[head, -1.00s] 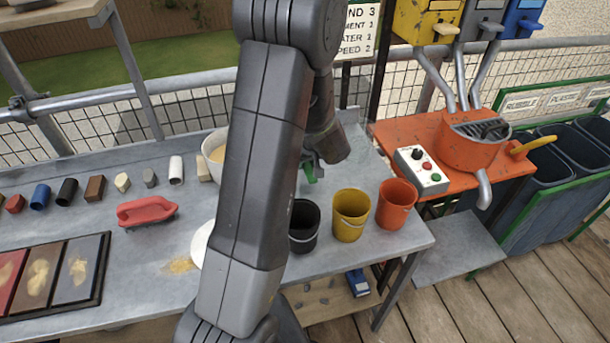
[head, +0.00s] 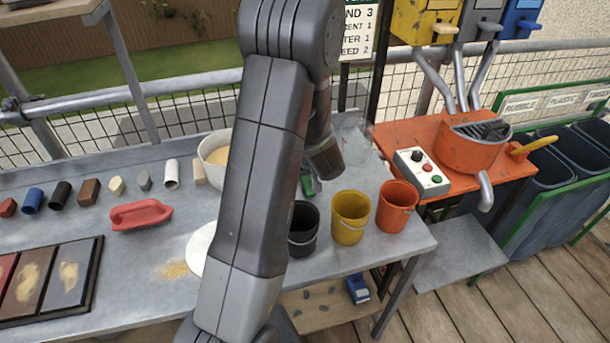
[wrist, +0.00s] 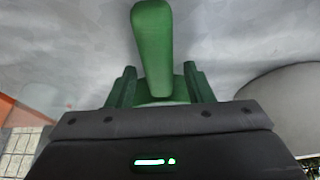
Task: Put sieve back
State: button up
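My gripper (wrist: 152,92) shows in the wrist view with a green finger on each side of a green handle (wrist: 152,45). The wider foot of the handle fills the space between the fingers, and they appear shut on it. The rounded end of the handle points to the top of the picture. No sieve mesh or rim is visible, so I cannot tell whether this handle is the sieve's. In the head view my gripper (head: 309,184) is a small green patch below my wrist, above the table behind the black bucket, mostly hidden by my arm.
On the grey table (head: 120,265) are a black bucket (head: 303,232), a yellow bucket (head: 350,218), an orange bucket (head: 396,207), a pale bowl (head: 214,160), a white disc (head: 200,245) and a red float (head: 141,214). An orange mixer (head: 468,150) stands right.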

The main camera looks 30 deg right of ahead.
jog(key=shift+r, duration=0.4)
jog(key=p+v, duration=0.5)
jog(key=v, duration=0.6)
jog(key=shift+s+r, duration=0.25)
